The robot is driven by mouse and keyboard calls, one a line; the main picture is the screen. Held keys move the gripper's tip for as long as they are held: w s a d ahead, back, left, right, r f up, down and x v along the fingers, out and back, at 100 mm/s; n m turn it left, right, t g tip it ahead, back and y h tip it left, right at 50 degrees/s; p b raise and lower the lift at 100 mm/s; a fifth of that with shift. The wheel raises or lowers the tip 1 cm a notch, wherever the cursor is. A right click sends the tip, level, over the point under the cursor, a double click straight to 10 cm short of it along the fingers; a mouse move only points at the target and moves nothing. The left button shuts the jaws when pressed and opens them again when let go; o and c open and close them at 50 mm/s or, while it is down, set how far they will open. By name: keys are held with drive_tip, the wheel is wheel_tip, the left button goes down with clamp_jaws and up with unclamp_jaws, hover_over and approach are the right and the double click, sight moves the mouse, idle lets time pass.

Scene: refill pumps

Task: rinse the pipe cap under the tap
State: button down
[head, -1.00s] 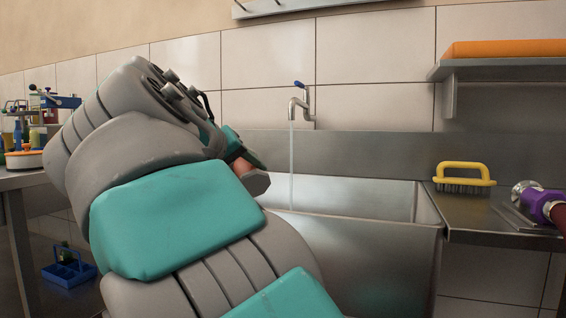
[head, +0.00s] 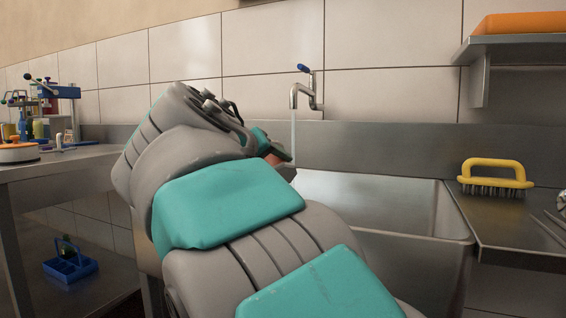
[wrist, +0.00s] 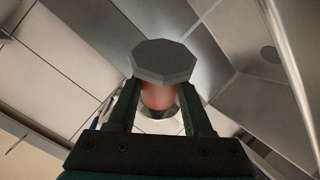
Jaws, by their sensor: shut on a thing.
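The pipe cap (wrist: 162,61) has a grey many-sided end and a reddish body. My gripper (wrist: 158,95) is shut around the reddish body, with the grey end beyond the fingertips. In the head view the cap (head: 284,157) is small and partly hidden by my arm and gripper. The tap (head: 302,92), with a blue-tipped lever, runs a thin stream of water (head: 293,135). The cap's end appears beside or at the stream in the head view; I cannot tell whether water hits it. In the wrist view a pale streak, likely the stream, passes beyond the cap.
The steel sink basin (head: 452,222) lies below the tap, with its drain (wrist: 271,54) in the wrist view. A yellow brush (head: 495,174) sits on the right counter under a shelf (head: 510,45). A left table (head: 60,168) holds bottles and tools; a blue caddy (head: 70,265) stands below.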

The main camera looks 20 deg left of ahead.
drive_tip(key=a+p+x, duration=0.1)
drive_tip(key=x, duration=1.1)
drive_tip(key=shift+w+d+r+p, duration=0.2)
drive_tip(key=shift+w+r+p, duration=0.1)
drive_tip(key=shift+w, duration=0.1)
idle(2.5)
drive_tip(key=shift+d+b+v, duration=0.15)
drive_tip(key=shift+b+v, duration=0.05)
drive_tip(key=shift+v, duration=2.5)
drive_tip(key=shift+d+b+v, duration=0.15)
drive_tip(key=shift+v, duration=2.5)
drive_tip(key=shift+r, duration=0.15)
